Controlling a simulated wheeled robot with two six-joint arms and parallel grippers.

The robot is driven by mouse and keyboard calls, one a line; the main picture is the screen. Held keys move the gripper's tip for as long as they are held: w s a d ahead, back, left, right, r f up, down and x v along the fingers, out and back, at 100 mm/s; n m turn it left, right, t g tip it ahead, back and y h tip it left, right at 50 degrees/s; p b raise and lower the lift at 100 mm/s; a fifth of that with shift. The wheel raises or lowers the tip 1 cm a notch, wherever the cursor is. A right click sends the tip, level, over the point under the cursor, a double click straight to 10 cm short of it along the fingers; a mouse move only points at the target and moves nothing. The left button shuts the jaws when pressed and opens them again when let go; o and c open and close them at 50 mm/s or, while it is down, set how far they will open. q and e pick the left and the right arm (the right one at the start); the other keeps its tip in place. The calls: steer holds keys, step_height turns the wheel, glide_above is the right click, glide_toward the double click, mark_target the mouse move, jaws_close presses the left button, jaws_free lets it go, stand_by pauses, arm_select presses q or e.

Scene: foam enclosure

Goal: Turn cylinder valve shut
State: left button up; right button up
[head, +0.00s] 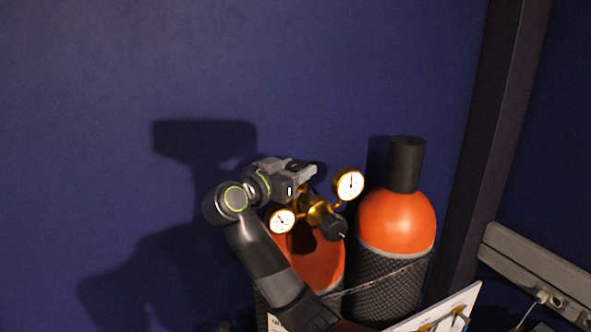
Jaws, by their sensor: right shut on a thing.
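Two orange gas cylinders stand side by side, the left one (318,262) partly behind my arm and the right one (397,220) with a black cap (406,163). A brass regulator (316,211) with two round gauges, one upper right (349,185) and one lower left (282,221), and a black knob (332,227) sits at the left cylinder's top. My right gripper (303,173) is over that top, shut on the cylinder valve, which its fingers and body hide. How far the valve is turned cannot be seen. My left gripper is out of view.
A dark blue wall stands behind the cylinders, with a dark post (492,150) at the right. A chain (385,278) crosses the cylinders. A grey trunking (540,270) with a plug is at lower right. A white board (445,309) is at the bottom.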

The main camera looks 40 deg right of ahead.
steer(key=m+g, duration=0.1)
steer(key=g, duration=0.1)
steer(key=m+g, duration=0.1)
steer(key=g, duration=0.1)
steer(key=m+g, duration=0.1)
steer(key=shift+w+m+g, duration=0.25)
steer(key=shift+m+g, duration=0.05)
steer(key=shift+g, duration=0.1)
steer(key=shift+m+g+b, duration=0.35)
steer(key=shift+m+g, duration=0.05)
steer(key=shift+g, duration=0.2)
steer(key=shift+w+m+g+b, duration=0.1)
steer(key=shift+m+g+b, duration=0.3)
steer(key=shift+g+b, duration=0.2)
steer(key=g+b, duration=0.1)
steer(key=b, duration=0.1)
steer(key=shift+f+m+y+b, duration=0.15)
steer(key=shift+m+y+b, duration=0.2)
steer(key=shift+m+y, duration=0.05)
steer(key=m+g+y+b, duration=0.1)
steer(key=m+g+b, duration=0.1)
steer(key=b, duration=1.1)
steer(key=shift+w+d+g+b, duration=0.1)
steer(key=shift+g+b, duration=0.25)
steer(key=shift+g, duration=0.15)
steer(key=shift+r+y+b, duration=0.2)
steer(key=shift+y+b, duration=0.1)
steer(key=shift+b, duration=0.6)
steer(key=shift+r, duration=0.1)
